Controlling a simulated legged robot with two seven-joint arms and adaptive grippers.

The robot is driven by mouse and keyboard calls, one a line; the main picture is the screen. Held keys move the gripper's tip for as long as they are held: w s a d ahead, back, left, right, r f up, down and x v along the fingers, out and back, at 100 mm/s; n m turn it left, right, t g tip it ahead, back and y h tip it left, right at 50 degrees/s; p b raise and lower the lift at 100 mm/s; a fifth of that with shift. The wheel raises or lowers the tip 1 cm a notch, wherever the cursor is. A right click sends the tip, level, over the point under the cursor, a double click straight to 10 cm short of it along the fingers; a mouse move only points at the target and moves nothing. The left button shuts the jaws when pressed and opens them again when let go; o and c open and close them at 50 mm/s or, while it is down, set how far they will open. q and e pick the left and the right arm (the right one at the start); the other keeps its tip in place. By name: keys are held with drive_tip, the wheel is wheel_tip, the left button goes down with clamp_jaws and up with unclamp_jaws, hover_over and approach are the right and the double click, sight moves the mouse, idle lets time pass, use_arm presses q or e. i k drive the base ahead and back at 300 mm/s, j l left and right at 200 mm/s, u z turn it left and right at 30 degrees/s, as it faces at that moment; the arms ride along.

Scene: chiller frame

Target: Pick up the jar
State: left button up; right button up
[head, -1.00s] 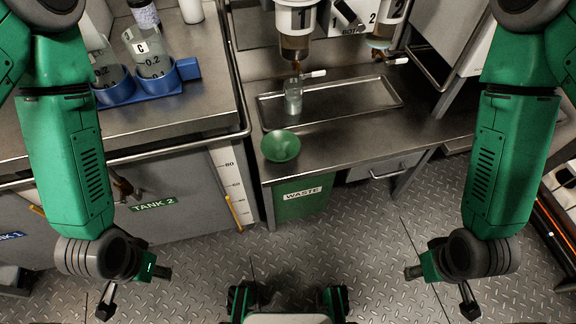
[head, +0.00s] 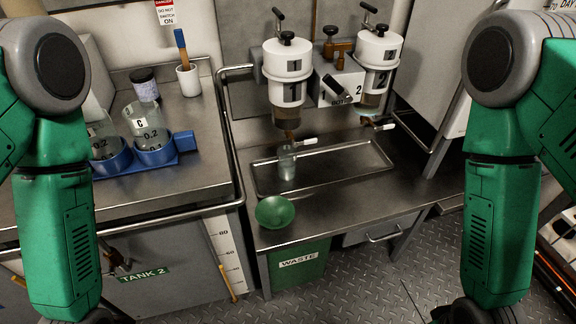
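A small clear jar (head: 286,162) stands upright on the metal tray (head: 355,183), below the tap of the dispenser marked 1 (head: 286,92). Its upper part is close under the spout, and I cannot tell whether they touch. Other clear containers, one marked C (head: 139,121), stand in a blue holder (head: 182,140) on the left counter. Both my arms hang down at the sides of the head view, well away from the small jar. My grippers are below the lower edge of the picture.
A green bowl (head: 275,212) sits at the bench's front left, before the tray. A second dispenser marked 2 (head: 377,62) hangs to the right. A rail (head: 170,222) edges the left counter. A green waste bin (head: 298,266) is under the bench. The bench front right is clear.

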sight(287, 163)
drive_tip(key=k, duration=0.95)
